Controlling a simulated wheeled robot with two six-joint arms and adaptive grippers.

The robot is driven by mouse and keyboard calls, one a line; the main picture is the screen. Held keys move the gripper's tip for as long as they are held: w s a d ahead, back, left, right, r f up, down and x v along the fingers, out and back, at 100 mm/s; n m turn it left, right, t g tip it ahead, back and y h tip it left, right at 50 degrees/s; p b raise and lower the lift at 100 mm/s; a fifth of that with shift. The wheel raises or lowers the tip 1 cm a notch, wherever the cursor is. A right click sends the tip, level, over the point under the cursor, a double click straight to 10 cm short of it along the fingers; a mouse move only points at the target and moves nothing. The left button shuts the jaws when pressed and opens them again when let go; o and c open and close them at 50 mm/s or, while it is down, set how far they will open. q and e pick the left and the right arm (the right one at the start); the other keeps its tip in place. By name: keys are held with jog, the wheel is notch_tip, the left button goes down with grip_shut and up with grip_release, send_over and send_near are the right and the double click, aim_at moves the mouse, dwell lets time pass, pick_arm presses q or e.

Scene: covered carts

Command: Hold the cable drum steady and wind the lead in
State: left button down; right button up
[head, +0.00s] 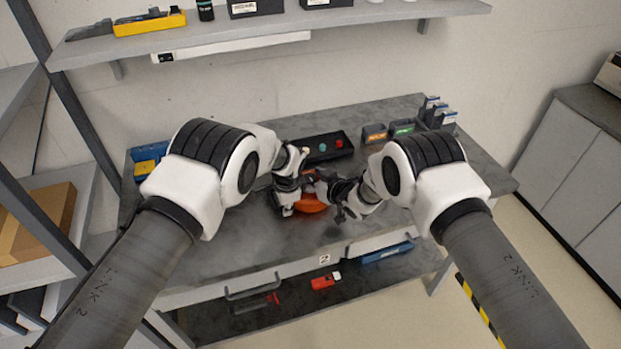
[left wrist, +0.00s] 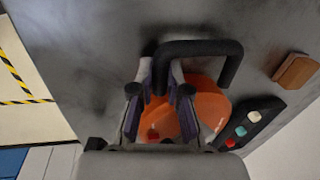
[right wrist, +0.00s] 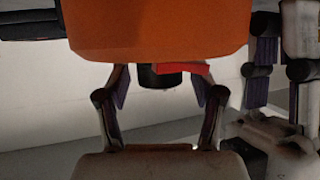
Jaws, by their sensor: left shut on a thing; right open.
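The orange cable drum (head: 312,203) sits on the grey bench, partly hidden behind my grippers. In the left wrist view the drum (left wrist: 212,105) has a black handle frame (left wrist: 205,47). My left gripper (head: 288,203) is shut on this black frame, with its fingers (left wrist: 161,72) either side of one leg. My right gripper (head: 330,188) is open beside the drum. In the right wrist view the drum (right wrist: 160,28) fills the top, and a black knob (right wrist: 160,77) with a red bar (right wrist: 183,68) sits between the spread fingers (right wrist: 161,80), apparently untouched. I cannot make out the lead.
A black tray (head: 318,158) with a teal and a red round piece lies behind the drum. Small bins (head: 375,133) stand back right, and a blue and yellow box (head: 147,167) at left. A shelf (head: 250,38) hangs above. The bench front is clear.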

jog(key=c, duration=1.2)
jog(key=shift+o, duration=0.2)
jog(key=shift+a, duration=0.1)
jog(key=shift+m+t+h, duration=0.9)
jog(key=shift+m+h, duration=0.6)
jog(key=o, duration=1.2)
jog(key=shift+c, duration=0.2)
jog(key=s+d, duration=0.1)
jog(key=s, duration=0.3)
jog(key=s+d, duration=0.2)
jog(key=s, duration=0.3)
jog(key=s+d+r, duration=0.1)
jog(key=s+d, duration=0.1)
jog(key=s, duration=0.3)
jog(key=shift+d+r, duration=0.1)
jog(key=shift+d, duration=0.05)
